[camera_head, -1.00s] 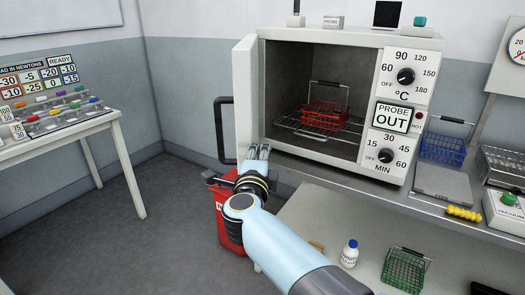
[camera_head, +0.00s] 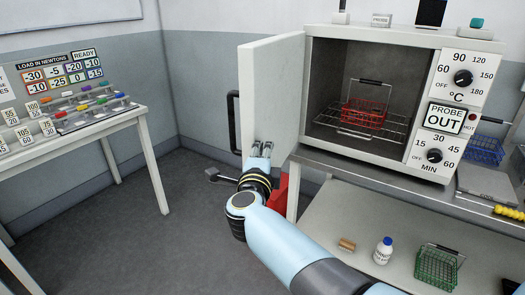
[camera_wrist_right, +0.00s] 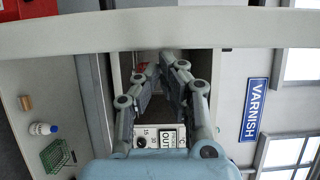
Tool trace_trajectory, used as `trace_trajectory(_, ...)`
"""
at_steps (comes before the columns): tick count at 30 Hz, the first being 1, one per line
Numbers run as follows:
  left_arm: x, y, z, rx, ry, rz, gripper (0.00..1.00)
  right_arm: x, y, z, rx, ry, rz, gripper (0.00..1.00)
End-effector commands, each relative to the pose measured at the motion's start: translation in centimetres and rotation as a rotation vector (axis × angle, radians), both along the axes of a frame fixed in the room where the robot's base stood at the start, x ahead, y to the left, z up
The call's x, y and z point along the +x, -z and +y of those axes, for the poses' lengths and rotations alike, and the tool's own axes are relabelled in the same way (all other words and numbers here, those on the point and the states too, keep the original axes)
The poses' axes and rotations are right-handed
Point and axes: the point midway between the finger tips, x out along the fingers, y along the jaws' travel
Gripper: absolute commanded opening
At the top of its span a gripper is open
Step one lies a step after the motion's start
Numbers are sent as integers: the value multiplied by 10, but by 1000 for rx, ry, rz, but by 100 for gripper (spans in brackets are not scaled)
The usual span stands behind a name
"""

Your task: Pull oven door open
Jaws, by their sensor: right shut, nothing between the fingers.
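The white oven (camera_head: 395,160) stands on the bench at the right in the head view. Its door (camera_head: 272,85) is hinged on the left and stands wide open, with a black bar handle (camera_head: 234,122) on its far left side. My right gripper (camera_head: 261,148) is shut and empty at the lower part of the door, on the oven side; whether it touches the door I cannot tell. In the right wrist view its fingers (camera_wrist_right: 160,62) point toward a pale band, probably the door's edge (camera_wrist_right: 90,36). My left gripper is not in view.
A red wire basket (camera_head: 362,112) sits on the rack inside the oven. The lower shelf holds a white bottle (camera_head: 383,252) and a green basket (camera_head: 436,268). A red bin (camera_head: 279,190) is behind my right arm.

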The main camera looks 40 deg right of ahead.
Motion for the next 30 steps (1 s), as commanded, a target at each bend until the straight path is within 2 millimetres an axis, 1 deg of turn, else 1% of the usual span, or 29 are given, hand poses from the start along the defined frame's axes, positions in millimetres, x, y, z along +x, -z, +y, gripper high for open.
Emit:
trace_trajectory(5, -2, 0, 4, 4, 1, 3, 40, 0, 0, 0, 0, 0, 0, 0)
trace_trajectory(8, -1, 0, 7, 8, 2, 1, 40, 0, -5, 0, 2, 1, -3, 0)
trace_trajectory(11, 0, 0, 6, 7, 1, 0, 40, 0, -18, 0, 2, 0, -4, 0)
trace_trajectory(18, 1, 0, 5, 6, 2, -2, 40, 0, -67, 0, 3, 1, -5, 0)
trace_trajectory(21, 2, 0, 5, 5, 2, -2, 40, 0, -84, 0, 2, 0, -4, 0)
trace_trajectory(25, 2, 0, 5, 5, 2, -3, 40, 0, -96, 0, 1, 0, -1, 0)
trace_trajectory(30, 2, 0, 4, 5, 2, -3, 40, 0, -100, 0, 0, 0, 0, 0)
